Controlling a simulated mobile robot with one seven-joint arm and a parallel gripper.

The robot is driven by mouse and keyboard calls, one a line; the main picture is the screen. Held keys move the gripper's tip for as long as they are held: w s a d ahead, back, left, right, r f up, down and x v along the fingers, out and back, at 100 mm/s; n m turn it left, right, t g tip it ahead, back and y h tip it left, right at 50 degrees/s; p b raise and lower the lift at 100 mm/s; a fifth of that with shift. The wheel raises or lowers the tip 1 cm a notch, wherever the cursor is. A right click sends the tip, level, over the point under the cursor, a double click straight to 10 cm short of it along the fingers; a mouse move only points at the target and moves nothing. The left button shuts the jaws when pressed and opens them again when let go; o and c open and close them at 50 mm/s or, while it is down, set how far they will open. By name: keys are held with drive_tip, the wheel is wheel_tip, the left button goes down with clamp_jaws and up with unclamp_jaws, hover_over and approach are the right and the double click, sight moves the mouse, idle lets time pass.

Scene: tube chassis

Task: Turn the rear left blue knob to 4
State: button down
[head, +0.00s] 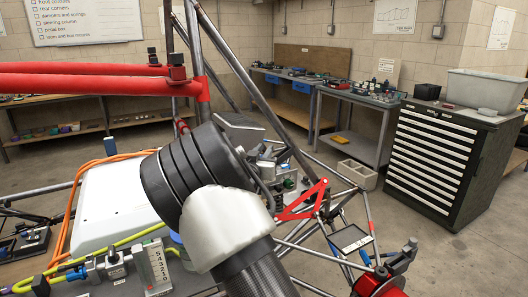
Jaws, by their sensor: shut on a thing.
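My arm (228,228), with a white joint and a ribbed black wrist, fills the middle of the head view. My gripper's fingers cannot be made out; the wrist and the metal parts beyond it hide them. I cannot identify the rear left blue knob with certainty. Another blue fitting (76,273) sits on the yellow hose at lower left. A pale plate with a column of numbers (155,265) stands left of my arm; the digits are too small to read surely.
Chassis tubes (265,95) rise behind my arm, and thick red tubes (90,82) cross at upper left. A red triangular bracket (304,202) and a dark flat device (350,239) lie right of my wrist. A drawer cabinet (440,155) and workbenches stand farther back, with open floor before them.

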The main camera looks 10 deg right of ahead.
drive_tip(key=shift+f+b, duration=0.1)
drive_tip(key=shift+b, duration=0.25)
drive_tip(key=shift+s+a+n+g+y+p, duration=0.2)
drive_tip(key=shift+a+n+g+y+p, duration=0.45)
drive_tip(key=shift+n+y, duration=2.55)
drive_tip(key=shift+s+a+n+g+y+p, duration=0.3)
drive_tip(key=shift+a+n+g+y, duration=1.25)
drive_tip(key=shift+y, duration=2.65)
drive_tip(key=shift+s+a+n+g+y+p, duration=0.2)
drive_tip(key=shift+n+g+y+p, duration=0.3)
drive_tip(key=shift+n+y, duration=2.95)
drive_tip(key=shift+a+y, duration=0.1)
drive_tip(key=shift+y, duration=0.25)
drive_tip(key=c, duration=1.6)
unclamp_jaws()
drive_tip(key=shift+o, duration=0.2)
